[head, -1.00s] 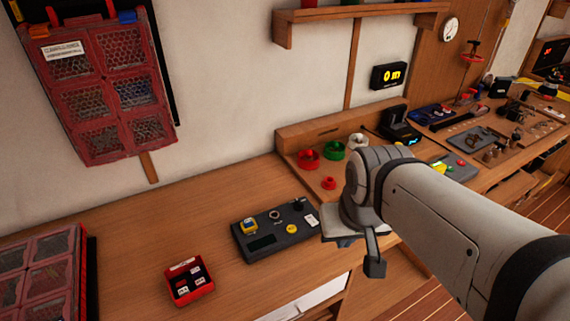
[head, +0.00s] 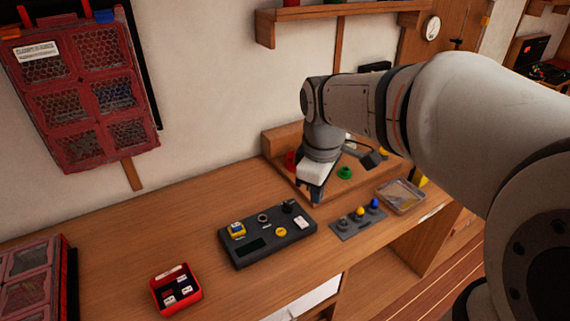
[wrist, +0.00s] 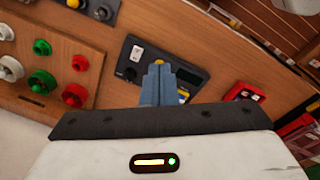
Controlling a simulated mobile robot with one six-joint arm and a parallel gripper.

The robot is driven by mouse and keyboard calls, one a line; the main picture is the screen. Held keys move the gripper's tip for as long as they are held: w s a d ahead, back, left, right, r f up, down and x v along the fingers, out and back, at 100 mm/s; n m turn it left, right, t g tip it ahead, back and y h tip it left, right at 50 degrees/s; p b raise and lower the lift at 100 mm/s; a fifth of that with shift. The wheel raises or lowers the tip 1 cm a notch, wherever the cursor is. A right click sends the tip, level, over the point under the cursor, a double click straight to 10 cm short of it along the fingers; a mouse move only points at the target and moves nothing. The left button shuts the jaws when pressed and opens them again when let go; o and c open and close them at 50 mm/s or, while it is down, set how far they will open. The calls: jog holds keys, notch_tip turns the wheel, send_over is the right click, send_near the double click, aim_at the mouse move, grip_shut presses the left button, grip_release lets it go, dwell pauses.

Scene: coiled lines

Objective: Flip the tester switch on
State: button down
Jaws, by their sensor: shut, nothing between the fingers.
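The tester (head: 252,246) is a dark box lying on the wooden bench. It carries a dark display, a yellow piece (head: 236,231), a ring-shaped part (head: 263,219), a black knob (head: 288,206), a yellow button (head: 281,225) and a small white piece (head: 302,221). I cannot tell which of these is the switch. My gripper (head: 316,197) is shut and empty, pointing down near the tester's right back corner, apparently above the bench. In the wrist view my blue-grey fingers (wrist: 158,83) cover the middle of the tester (wrist: 213,81); its white piece and knob stay visible.
A red box (head: 176,291) stands left in front of the tester. A grey plate with coloured knobs (head: 358,219) and a clear tray (head: 402,196) lie to the right. A wooden board with red and green spools (head: 345,173) is behind my gripper.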

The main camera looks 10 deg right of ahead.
aim_at(304, 223)
jog(key=w+f+n+g+b, duration=0.2)
jog(key=w+f+n, duration=0.2)
jog(key=w+n, duration=0.7)
jog(key=shift+w+a+n, duration=0.3)
jog(key=shift+w+n, duration=0.1)
jog(key=shift+n, duration=0.1)
jog(key=shift+f, duration=0.15)
jog(key=f, duration=0.4)
jog(key=s+f, duration=0.1)
jog(key=f, duration=0.9)
jog(key=shift+s+d+p, duration=0.3)
jog(key=shift+d+p, duration=0.05)
